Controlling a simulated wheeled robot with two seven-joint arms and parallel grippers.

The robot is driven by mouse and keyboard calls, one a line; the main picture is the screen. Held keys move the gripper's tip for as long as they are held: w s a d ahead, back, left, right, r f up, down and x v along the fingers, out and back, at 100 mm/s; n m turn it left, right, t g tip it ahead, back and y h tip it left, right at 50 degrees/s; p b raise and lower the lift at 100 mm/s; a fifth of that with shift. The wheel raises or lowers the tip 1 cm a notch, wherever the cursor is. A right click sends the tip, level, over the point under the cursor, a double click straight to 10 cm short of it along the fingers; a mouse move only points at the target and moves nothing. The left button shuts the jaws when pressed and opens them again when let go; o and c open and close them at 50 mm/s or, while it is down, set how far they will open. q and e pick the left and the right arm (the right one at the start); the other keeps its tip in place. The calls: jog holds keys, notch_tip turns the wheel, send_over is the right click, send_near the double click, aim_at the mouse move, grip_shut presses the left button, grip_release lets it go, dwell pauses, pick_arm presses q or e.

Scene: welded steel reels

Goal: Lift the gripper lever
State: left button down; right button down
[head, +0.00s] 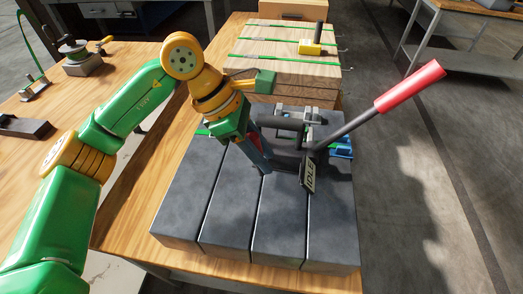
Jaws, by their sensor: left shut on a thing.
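A dark strapping tool sits on the grey slabs. Its long lever with a red grip (410,87) slants up to the right from a plate marked IDLE (308,177). A thick grey bar (282,123) sticks out on the tool's left side. My left gripper (262,158) points down at the tool's left side, beside the bar's left end. It is shut on a dark part of the tool; the contact is largely hidden behind the gripper. The red grip is apart from my left gripper. My right gripper is not in view.
The grey slabs (225,210) lie on a wooden bench. Behind them is a pale wooden stack (275,62) with green straps and a yellow tool (310,48). Another tool (82,62) stands on the left table. Open floor lies right of the bench.

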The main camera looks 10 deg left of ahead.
pick_arm(q)
jog(key=c, duration=0.6)
grip_release()
jog(key=v, duration=0.7)
jog(key=shift+d+b, duration=0.1)
jog(key=shift+b, duration=0.2)
